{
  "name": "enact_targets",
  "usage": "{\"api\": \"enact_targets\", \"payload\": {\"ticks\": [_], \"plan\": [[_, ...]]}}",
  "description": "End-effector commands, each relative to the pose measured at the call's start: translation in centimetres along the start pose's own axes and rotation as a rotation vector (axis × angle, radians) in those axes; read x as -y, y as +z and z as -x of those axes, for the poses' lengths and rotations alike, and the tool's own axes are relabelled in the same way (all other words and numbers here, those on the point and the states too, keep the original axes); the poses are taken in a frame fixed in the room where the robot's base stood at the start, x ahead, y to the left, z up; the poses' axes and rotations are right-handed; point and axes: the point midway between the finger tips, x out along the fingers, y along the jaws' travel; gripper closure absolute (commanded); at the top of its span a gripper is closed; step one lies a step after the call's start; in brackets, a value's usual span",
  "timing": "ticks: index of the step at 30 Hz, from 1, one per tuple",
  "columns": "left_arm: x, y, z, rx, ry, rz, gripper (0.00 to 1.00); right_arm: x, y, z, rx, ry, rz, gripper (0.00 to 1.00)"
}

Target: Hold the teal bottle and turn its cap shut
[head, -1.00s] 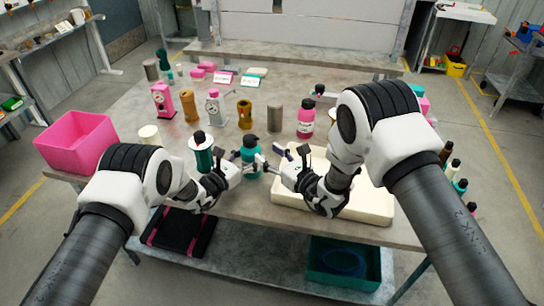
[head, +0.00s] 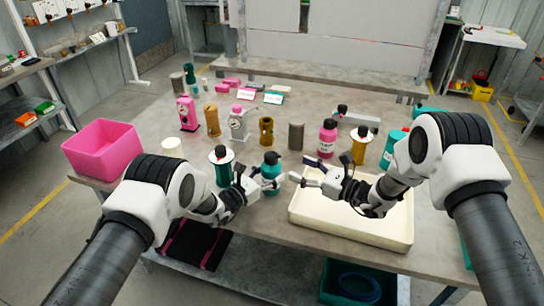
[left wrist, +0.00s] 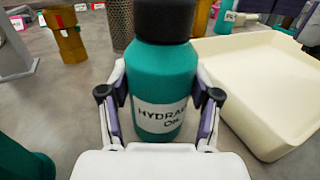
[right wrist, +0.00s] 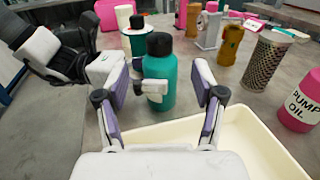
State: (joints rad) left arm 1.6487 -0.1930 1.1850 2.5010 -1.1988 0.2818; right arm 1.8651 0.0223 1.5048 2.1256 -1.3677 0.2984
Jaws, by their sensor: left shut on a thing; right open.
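The teal bottle (head: 270,172) stands upright near the table's front edge, beside the cream tray. Its label in the left wrist view (left wrist: 160,117) reads hydraulic oil. Its black cap (right wrist: 159,43) sits on top; whether it is tight cannot be told. My left gripper (left wrist: 163,110) is shut around the bottle's body, one finger on each side, below the cap. My right gripper (head: 306,171) is open and empty, to the right of the bottle and apart from it. In the right wrist view the bottle shows beyond and between the open fingers (right wrist: 162,105).
The cream tray (head: 350,233) lies empty below my right gripper. A green canister (head: 221,168) stands close left of the bottle. A pink pump oil bottle (right wrist: 297,105), a mesh cylinder (right wrist: 266,62) and brown parts stand behind. A pink bin (head: 103,150) is at the left.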

Motion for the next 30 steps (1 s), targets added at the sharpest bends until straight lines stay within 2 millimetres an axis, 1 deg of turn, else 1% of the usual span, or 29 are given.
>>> {"api": "enact_targets", "payload": {"ticks": [6,9,12,16,23,24,26,27,28,29,30], "plan": [[0.0,0.0,0.0,0.001,0.001,0.0,0.87,-0.3,0.1,-5.2,0.002,0.005,0.004,0.32],[0.0,0.0,0.0,0.001,0.001,0.0,0.87,-0.2,0.0,-7.5,0.002,0.004,0.003,0.32],[0.0,0.0,0.0,0.001,0.0,0.0,0.87,-0.2,0.0,-9.2,0.002,0.003,0.003,0.32],[0.0,0.0,0.0,0.0,0.0,0.0,0.87,-0.2,0.1,-10.4,0.002,0.001,0.001,0.32],[0.0,0.0,0.0,0.0,0.0,0.0,0.87,-0.1,0.1,-10.5,0.002,0.0,0.0,0.32],[0.0,0.0,0.0,0.0,0.0,0.0,0.87,-0.1,0.1,-10.5,0.002,0.0,0.0,0.39],[0.0,0.0,0.0,0.0,0.0,0.0,0.87,-0.1,0.1,-10.5,0.002,0.0,0.0,0.6],[0.0,0.0,0.0,0.0,0.0,0.0,0.87,-0.1,0.1,-10.5,0.002,0.0,0.0,0.74],[0.0,0.0,0.0,0.0,0.0,0.0,0.87,-0.1,0.1,-10.5,0.001,0.0,0.0,0.85],[0.0,0.0,0.0,0.0,0.0,0.0,0.87,-0.1,0.1,-10.5,0.001,0.0,0.0,0.93],[0.0,0.0,0.0,0.0,0.0,0.0,0.87,-0.1,0.1,-10.5,0.001,0.0,0.0,0.93]]}}
